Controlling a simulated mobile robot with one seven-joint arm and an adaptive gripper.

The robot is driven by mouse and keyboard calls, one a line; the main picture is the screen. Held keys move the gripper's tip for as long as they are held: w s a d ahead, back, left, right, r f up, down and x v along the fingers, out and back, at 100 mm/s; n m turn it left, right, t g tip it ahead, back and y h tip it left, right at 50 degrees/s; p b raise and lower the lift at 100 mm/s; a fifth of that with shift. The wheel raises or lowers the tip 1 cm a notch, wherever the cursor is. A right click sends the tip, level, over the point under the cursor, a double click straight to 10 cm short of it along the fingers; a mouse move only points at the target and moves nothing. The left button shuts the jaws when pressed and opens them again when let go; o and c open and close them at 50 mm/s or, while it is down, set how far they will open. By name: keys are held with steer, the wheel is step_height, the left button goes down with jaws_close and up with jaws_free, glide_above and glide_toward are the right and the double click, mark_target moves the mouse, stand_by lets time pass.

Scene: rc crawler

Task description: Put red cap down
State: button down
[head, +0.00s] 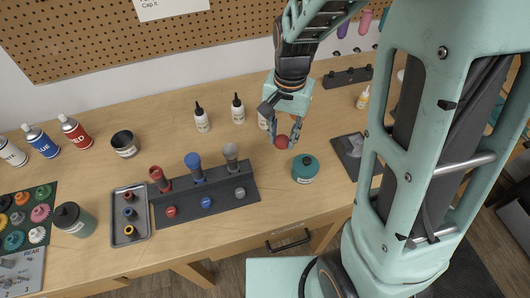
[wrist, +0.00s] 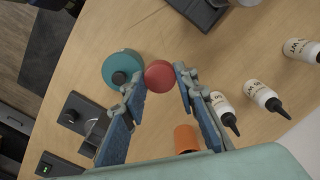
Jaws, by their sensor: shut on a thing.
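The red cap (head: 281,142) is round and sits between the fingertips of my gripper (head: 284,134), over the right-middle of the workbench. In the wrist view the red cap (wrist: 158,74) shows between the two blue-padded fingers (wrist: 160,88), at their tips. My gripper is shut on it. A teal round jar (head: 305,168) with a dark knob stands close beside the cap, and it also shows in the wrist view (wrist: 123,70). I cannot tell how far the cap is above the wood.
White bottles with black tips (head: 202,118) stand behind and left of my gripper. An orange cylinder (wrist: 186,138) is near the fingers. A dark rack (head: 205,194) with red, blue and grey pieces lies to the left. Bare wood (head: 270,185) shows between rack and jar.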

steer(key=s+a+m+b, duration=0.1)
steer(key=s+a+m, duration=0.4)
steer(key=s, duration=0.3)
steer(key=b, duration=0.6)
glide_above(262, 154)
steer(key=f, duration=0.8)
steer(key=shift+s+f, duration=0.2)
steer(key=shift+s, duration=0.2)
steer(key=shift+w+f+b, duration=0.2)
steer(key=shift+f+b, duration=0.45)
steer(key=shift+f, duration=0.35)
steer(key=shift+w+f+b, duration=0.2)
steer(key=shift+f+b, duration=0.4)
steer(key=shift+f, duration=0.35)
steer(key=shift+f, duration=0.1)
steer(key=c, duration=1.5)
jaws_free()
steer(key=shift+c, duration=0.2)
